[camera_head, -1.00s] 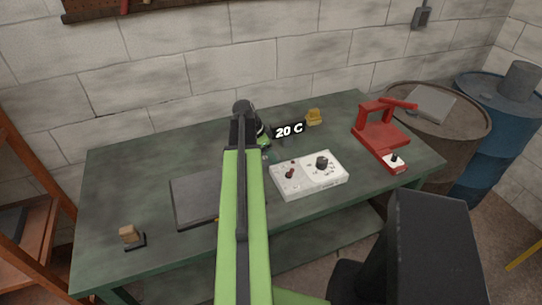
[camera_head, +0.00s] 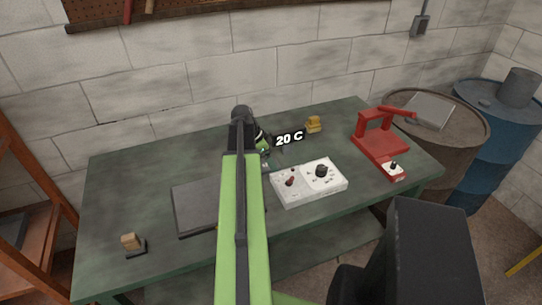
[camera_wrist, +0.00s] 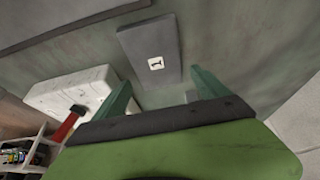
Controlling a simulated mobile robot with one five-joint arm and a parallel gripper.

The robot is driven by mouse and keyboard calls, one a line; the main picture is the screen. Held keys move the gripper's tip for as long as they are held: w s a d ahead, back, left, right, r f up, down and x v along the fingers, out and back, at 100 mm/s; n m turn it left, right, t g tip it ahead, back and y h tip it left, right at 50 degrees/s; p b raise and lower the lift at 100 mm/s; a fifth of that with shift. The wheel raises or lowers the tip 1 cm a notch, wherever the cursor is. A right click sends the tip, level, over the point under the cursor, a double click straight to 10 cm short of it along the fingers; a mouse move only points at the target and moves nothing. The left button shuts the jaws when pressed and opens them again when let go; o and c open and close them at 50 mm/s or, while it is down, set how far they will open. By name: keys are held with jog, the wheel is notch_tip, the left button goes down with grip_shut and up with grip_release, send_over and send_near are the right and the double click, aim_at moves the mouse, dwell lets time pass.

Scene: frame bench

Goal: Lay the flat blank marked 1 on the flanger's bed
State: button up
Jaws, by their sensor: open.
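The flat grey blank marked 1 (camera_wrist: 150,48) lies on the green bench in the wrist view, with its white number tag facing up. My gripper (camera_wrist: 160,80) is open, its two green fingers spread and apart from the blank, pointing at its near end. In the head view my arm hides most of the gripper's surroundings, and I cannot make out the blank there. A red machine with an upright frame, a handle and a flat bed (camera_head: 383,149), seemingly the flanger, stands at the bench's right end. Its bed looks empty.
A white control box (camera_head: 309,183) with a red lever and black knob stands mid-bench, also in the wrist view (camera_wrist: 72,88). A dark flat plate (camera_head: 196,207) lies left of my arm. A yellow object (camera_head: 313,124) and a small wooden block (camera_head: 130,242) sit on the bench (camera_head: 130,190).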

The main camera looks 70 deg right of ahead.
jog(key=p+v, duration=0.8)
jog(key=v, duration=0.2)
jog(key=shift+r+p, duration=0.3)
jog(key=shift+p, duration=0.05)
jog(key=shift+w, duration=0.1)
